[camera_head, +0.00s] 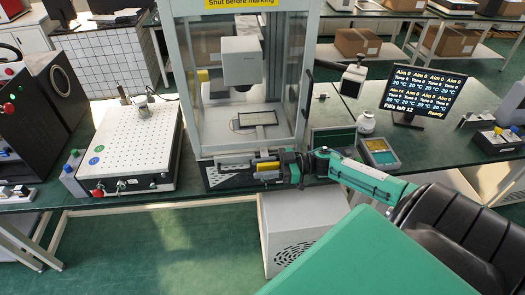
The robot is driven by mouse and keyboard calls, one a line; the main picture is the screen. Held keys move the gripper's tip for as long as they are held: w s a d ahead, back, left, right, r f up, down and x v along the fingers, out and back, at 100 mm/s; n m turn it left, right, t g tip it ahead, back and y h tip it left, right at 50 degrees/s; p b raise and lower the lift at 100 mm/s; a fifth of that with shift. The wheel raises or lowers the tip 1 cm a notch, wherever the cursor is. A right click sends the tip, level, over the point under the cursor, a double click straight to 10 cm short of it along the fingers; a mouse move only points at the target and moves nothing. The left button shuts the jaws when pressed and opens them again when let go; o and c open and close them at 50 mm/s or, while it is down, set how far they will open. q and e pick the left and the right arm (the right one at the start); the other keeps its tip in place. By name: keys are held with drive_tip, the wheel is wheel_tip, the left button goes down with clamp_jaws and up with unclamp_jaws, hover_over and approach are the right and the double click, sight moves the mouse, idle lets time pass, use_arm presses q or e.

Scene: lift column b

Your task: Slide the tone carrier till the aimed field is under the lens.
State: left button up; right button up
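A grey-white lens head (242,68) hangs inside a glazed cabinet (187,60). Below it a pale, dark-framed plate (255,119), which looks like the tone carrier, lies on the cabinet floor. Its separate fields are too small to make out. My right gripper (278,168) reaches in from the right, low at the cabinet's front edge, outside and below the plate. It is beside a small yellow part (267,166); I cannot tell whether it touches or grips that part, because the fingers are too small and dark. My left gripper is not in view.
A perforated white plate unit (130,140) stands left of the cabinet. To the right are a tray with yellow and green parts (380,155), a white jar (366,123) and a screen (420,92) reading "Fills left 12" and "Ready". A white vented box (295,225) stands below the table.

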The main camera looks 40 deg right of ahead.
drive_tip(key=shift+s+d+f, duration=0.1)
drive_tip(key=shift+s+d, duration=0.2)
drive_tip(key=shift+d, duration=0.2)
drive_tip(key=b+v, duration=0.3)
drive_tip(key=v, duration=0.9)
drive_tip(key=shift+d+b, duration=0.35)
drive_tip(key=shift+s, duration=0.1)
